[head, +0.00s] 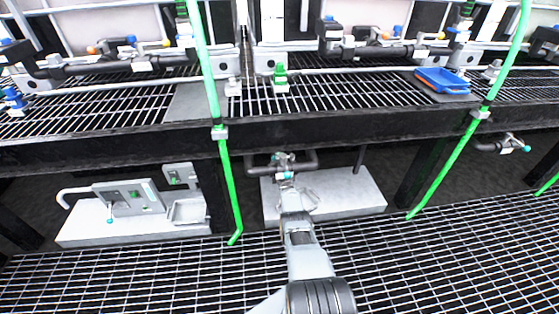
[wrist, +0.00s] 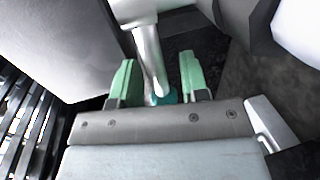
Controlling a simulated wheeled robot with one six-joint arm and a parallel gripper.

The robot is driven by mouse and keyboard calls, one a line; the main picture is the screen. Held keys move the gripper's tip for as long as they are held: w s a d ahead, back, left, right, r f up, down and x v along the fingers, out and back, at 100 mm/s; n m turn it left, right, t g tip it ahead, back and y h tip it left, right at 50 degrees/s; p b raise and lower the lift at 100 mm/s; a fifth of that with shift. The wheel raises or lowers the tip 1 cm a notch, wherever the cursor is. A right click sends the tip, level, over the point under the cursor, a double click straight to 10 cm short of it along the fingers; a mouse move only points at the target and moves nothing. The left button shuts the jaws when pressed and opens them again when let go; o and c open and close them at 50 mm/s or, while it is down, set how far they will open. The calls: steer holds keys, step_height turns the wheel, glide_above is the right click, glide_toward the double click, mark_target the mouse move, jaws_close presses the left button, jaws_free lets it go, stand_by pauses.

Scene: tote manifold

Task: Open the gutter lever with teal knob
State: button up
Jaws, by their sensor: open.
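The gutter lever (wrist: 147,52) is a bare metal bar in the wrist view, running down from a pale fitting to a teal knob (wrist: 168,97). My gripper (wrist: 157,64) is open, with one green finger on each side of the lever. The knob sits deep between the fingers, close to the palm, and its lower part is hidden by the palm. I cannot tell whether either finger touches the lever. In the head view the teal knob (head: 285,176) shows small below a dark pipe (head: 308,160), at the end of my arm; the fingers are hard to make out there.
A dark shelf edge (head: 330,130) runs above the pipe. Green posts (head: 228,180) stand left and right of my arm. A white slab (head: 345,195) lies behind it. A grey panel unit (head: 128,195) is at left; another valve pipe (head: 497,146) is at right. Grating floor is clear in front.

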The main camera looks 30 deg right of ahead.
jaws_close()
stand_by(0.4)
